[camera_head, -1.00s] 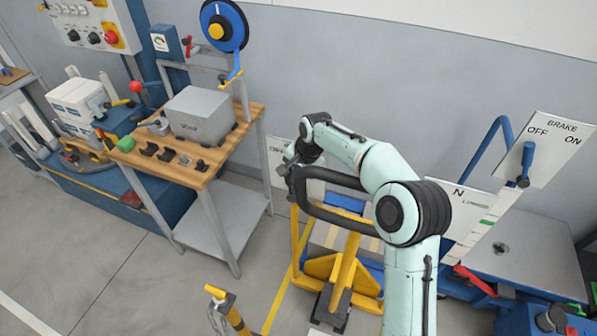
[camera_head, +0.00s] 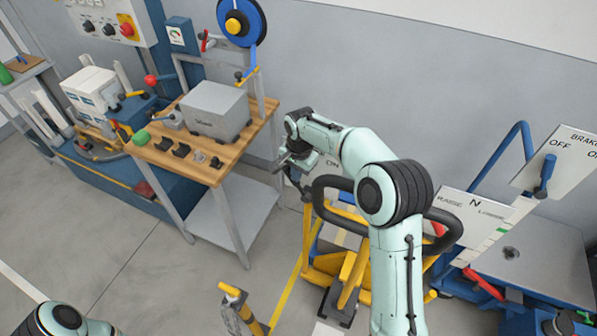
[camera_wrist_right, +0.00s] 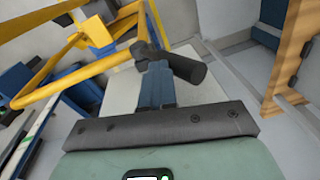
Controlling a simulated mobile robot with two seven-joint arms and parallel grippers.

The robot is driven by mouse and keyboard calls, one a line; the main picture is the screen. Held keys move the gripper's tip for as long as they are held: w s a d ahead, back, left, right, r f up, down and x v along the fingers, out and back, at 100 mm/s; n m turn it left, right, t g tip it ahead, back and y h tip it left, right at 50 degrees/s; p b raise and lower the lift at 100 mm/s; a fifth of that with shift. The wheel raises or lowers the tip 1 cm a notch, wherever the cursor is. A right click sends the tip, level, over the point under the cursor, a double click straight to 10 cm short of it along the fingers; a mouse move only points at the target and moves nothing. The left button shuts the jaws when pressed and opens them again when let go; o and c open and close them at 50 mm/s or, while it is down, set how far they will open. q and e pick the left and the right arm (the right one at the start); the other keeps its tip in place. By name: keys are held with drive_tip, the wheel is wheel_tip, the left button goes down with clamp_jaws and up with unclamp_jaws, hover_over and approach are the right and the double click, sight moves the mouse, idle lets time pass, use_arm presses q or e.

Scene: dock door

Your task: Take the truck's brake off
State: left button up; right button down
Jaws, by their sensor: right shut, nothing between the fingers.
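A white plate (camera_head: 573,145) marked BRAKE, OFF and ON stands at the right in the head view. Its blue lever (camera_head: 545,175) has its upper end just below OFF. A yellow frame (camera_head: 350,265) with a black loop handle (camera_head: 440,228) stands at centre. My right gripper (camera_head: 297,166) is shut and empty, beyond the loop's left end and far left of the BRAKE plate. In the right wrist view, a dark cylinder (camera_wrist_right: 185,66) lies at its fingertips (camera_wrist_right: 153,72); I cannot tell whether they touch. A partly hidden lettered plate (camera_head: 333,164) is behind this gripper. My left gripper is out of view.
A wooden-topped bench (camera_head: 190,160) with a grey box (camera_head: 214,110) stands left of my right gripper. A plate marked RAISE, N and LOWER (camera_head: 475,205) is right of my arm.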

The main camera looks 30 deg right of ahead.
drive_tip(key=shift+w+a+r, duration=0.1)
drive_tip(key=shift+w+a, duration=0.05)
drive_tip(key=shift+a, duration=0.05)
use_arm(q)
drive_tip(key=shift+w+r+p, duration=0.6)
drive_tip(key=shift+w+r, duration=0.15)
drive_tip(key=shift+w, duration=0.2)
use_arm(e)
wheel_tip(320, 180, up, 13)
drive_tip(key=s, duration=0.2)
drive_tip(key=shift+d, duration=0.25)
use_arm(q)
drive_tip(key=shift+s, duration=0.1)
